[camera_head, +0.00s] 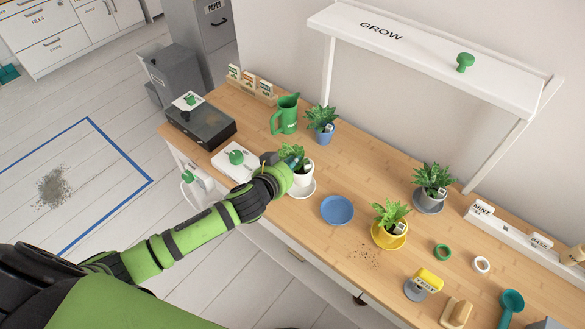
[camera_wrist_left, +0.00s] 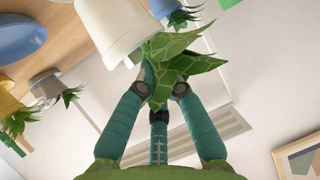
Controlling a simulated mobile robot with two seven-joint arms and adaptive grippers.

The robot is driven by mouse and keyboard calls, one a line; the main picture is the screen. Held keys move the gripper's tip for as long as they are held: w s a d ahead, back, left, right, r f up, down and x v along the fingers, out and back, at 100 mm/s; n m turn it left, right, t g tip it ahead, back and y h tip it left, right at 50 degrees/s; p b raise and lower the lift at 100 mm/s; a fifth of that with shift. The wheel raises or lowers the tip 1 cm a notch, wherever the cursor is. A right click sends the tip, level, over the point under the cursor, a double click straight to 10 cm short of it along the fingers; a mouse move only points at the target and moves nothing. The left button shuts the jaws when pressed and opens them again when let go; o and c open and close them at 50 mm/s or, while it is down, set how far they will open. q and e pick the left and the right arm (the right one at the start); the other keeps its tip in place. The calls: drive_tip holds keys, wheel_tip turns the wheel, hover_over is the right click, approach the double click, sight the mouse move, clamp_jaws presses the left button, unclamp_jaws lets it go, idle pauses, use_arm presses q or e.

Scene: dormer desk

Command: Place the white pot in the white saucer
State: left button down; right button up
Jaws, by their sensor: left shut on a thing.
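The white pot (camera_head: 302,174) with a leafy green plant (camera_head: 292,154) is at the end of my left arm. The white saucer (camera_head: 304,193) shows its rim just below the pot, and the pot looks over or in it. I cannot tell whether they touch. My left gripper (camera_head: 285,167) is shut on the potted plant from the left side. In the left wrist view the white pot (camera_wrist_left: 103,38) is at the upper left, its leaves (camera_wrist_left: 175,65) at the fingertips (camera_wrist_left: 158,88). The leaves partly hide the grip. My right gripper is not in view.
A blue saucer (camera_head: 337,210) lies right of the white one. The yellow pot (camera_head: 389,234), grey pot (camera_head: 430,192) and blue pot (camera_head: 320,134) stand nearby. A green jug (camera_head: 285,115) is behind. Spilled soil (camera_head: 367,257) is in front.

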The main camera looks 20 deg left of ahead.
use_arm(q)
drive_tip(key=shift+d+f, duration=0.1)
drive_tip(key=shift+f, duration=1.6)
drive_tip(key=c, duration=1.4)
unclamp_jaws()
drive_tip(key=shift+o, duration=0.2)
drive_tip(key=shift+r, duration=0.1)
drive_tip(key=shift+s+r, duration=0.1)
drive_tip(key=shift+r, duration=0.1)
drive_tip(key=b+v, duration=0.1)
drive_tip(key=v, duration=1.1)
drive_tip(key=shift+f, duration=0.1)
